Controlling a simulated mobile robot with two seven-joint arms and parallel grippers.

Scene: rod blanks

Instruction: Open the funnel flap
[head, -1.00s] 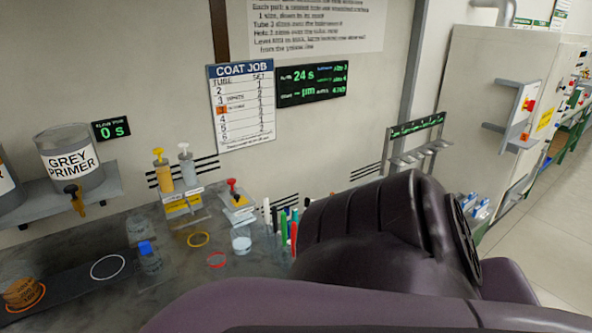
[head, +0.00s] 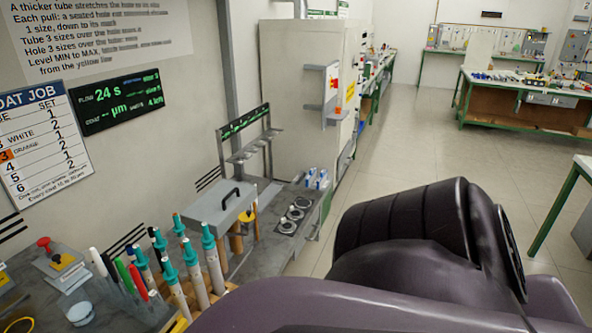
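I cannot make out a funnel or its flap for certain. A grey box-like unit with a black handle (head: 232,203) stands on the bench at centre left, with an orange-yellow part (head: 255,214) at its right side. The lower part of the unit is partly hidden behind teal-topped rods (head: 213,262). A large dark purple arm link of mine fills the lower right and hides the near end of the bench. Neither gripper is in the head view.
A grey rack with hooks (head: 247,140) stands behind the unit. Round black-and-white fittings (head: 292,215) lie on the bench to its right. A tall pale cabinet (head: 292,68) stands behind. Open floor (head: 400,130) lies to the right, with green-framed benches (head: 530,103) beyond.

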